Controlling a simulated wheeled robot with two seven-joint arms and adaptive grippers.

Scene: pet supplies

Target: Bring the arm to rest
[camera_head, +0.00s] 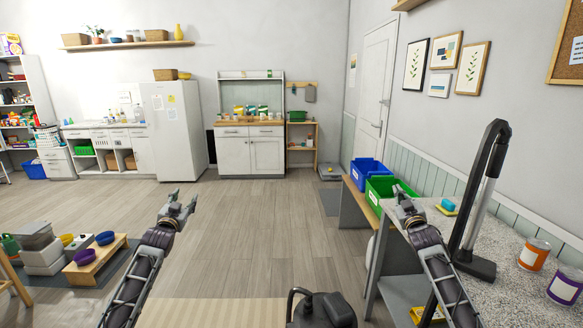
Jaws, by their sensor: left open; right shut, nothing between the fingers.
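My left gripper (181,202) is held out over open floor at the lower left of the middle, its fingers spread and empty.
A green bin (378,191) and blue bin (366,173) stand beyond my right gripper. The counter holds a tall black stand (486,190), an orange-labelled can (534,254) and a purple-labelled can (565,286). Bowls sit on a low wooden stand (97,264) at left. Mid-floor is clear.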

